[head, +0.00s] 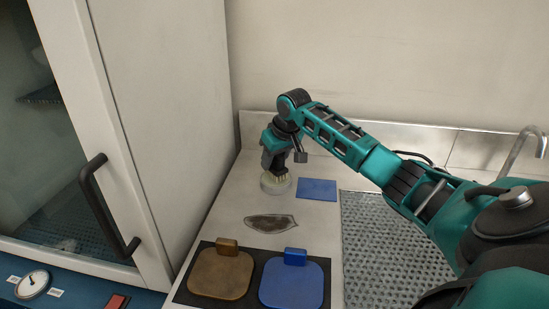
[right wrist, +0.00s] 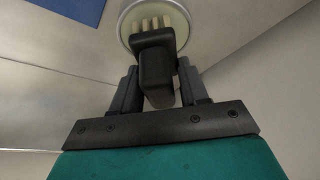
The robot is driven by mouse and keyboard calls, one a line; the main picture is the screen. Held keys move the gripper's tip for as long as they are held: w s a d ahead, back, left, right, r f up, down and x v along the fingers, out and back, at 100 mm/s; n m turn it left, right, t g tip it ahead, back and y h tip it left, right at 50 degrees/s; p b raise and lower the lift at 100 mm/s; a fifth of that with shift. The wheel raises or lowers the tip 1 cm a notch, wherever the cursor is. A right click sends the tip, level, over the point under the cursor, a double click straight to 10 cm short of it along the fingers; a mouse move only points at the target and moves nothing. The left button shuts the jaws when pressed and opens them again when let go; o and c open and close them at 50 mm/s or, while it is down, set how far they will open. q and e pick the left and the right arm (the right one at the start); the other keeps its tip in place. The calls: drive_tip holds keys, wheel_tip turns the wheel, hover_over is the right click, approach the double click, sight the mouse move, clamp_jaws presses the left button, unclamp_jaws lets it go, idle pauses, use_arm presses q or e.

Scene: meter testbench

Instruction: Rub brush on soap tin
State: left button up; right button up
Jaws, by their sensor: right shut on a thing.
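The soap tin (head: 275,189) is a round, pale, shallow tin on the counter at the back left. It also shows at the top of the right wrist view (right wrist: 183,27). My right gripper (head: 274,163) is directly above the tin and points down. It is shut on the brush (right wrist: 155,66), which has a dark handle and pale bristles. The bristles (head: 277,178) point down over the tin, at or just above its top. I cannot tell if they press on its contents. My left gripper is not in view.
A blue mat (head: 317,188) lies right of the tin. A brown pad (head: 220,275) and a blue pad (head: 291,284) lie nearer. A perforated sink area (head: 390,245) is at right, a cabinet with a handle (head: 107,205) at left.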

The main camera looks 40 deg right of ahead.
drive_tip(key=shift+f, duration=0.55)
idle(1.1)
drive_tip(key=shift+r, duration=0.1)
drive_tip(key=shift+r, duration=3.5)
